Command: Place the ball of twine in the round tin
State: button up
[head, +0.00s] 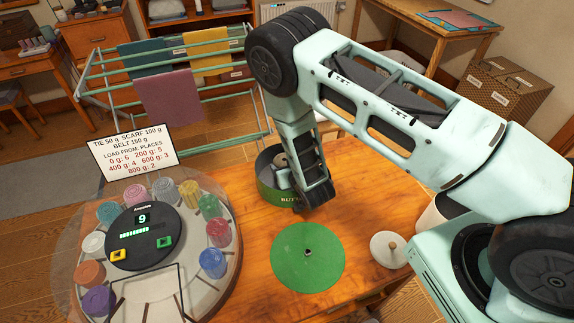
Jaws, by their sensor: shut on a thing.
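The round tin (266,196) is dark green with gold lettering, partly hidden by my gripper, and stands open on the wooden table behind the green disc. My gripper (288,180) points down at the tin, with its fingers at or inside the opening. It is shut on a small grey-beige rounded thing (281,160), which looks like the ball of twine and shows only in part beside the fingers. I cannot tell whether it touches the tin's floor.
A round carousel (225,262) with several coloured rolls and a display reading 9 stands at left, a printed card (134,150) behind it. A drying rack (205,88) stands behind the table.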

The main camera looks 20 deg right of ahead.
jog(key=shift+f, duration=0.2)
jog(key=o, duration=1)
jog(key=shift+r, duration=0.1)
